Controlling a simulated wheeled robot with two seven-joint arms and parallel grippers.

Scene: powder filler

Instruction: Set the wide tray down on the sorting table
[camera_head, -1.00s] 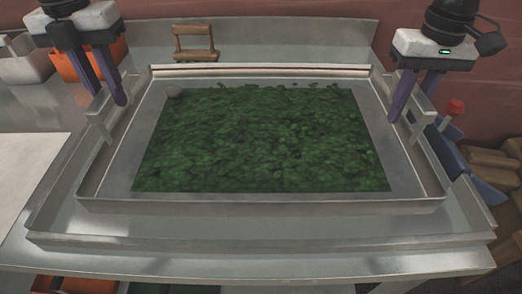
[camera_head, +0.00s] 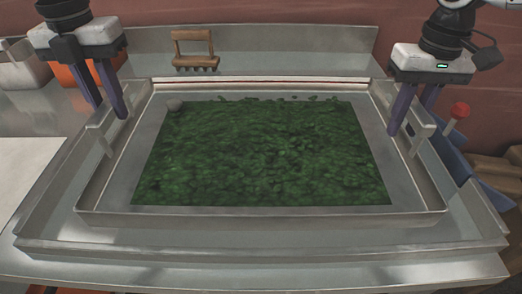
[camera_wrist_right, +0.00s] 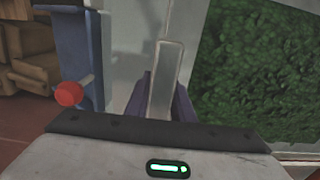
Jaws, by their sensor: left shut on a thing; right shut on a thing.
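The wide tray (camera_head: 262,219) is a shallow metal tray with a sheet of dark green leaves (camera_head: 262,155) spread in it and a small grey lump at its far left corner. It is level, within the raised rims of the metal sorting table (camera_head: 262,271); I cannot tell whether its underside touches the table. My left gripper (camera_head: 113,112) is shut on the tray's left handle. My right gripper (camera_head: 408,130) is shut on the right handle (camera_head: 423,132). In the right wrist view this handle (camera_wrist_right: 164,80) stands between the purple fingers, with the leaves to its right.
A wooden brush (camera_head: 194,50) sits on the table behind the tray. Orange and white bins (camera_head: 22,70) stand at the back left. A red-knobbed lever (camera_head: 460,110) and a blue part (camera_head: 465,160) are close beside my right gripper. Brown boxes lie beyond at right.

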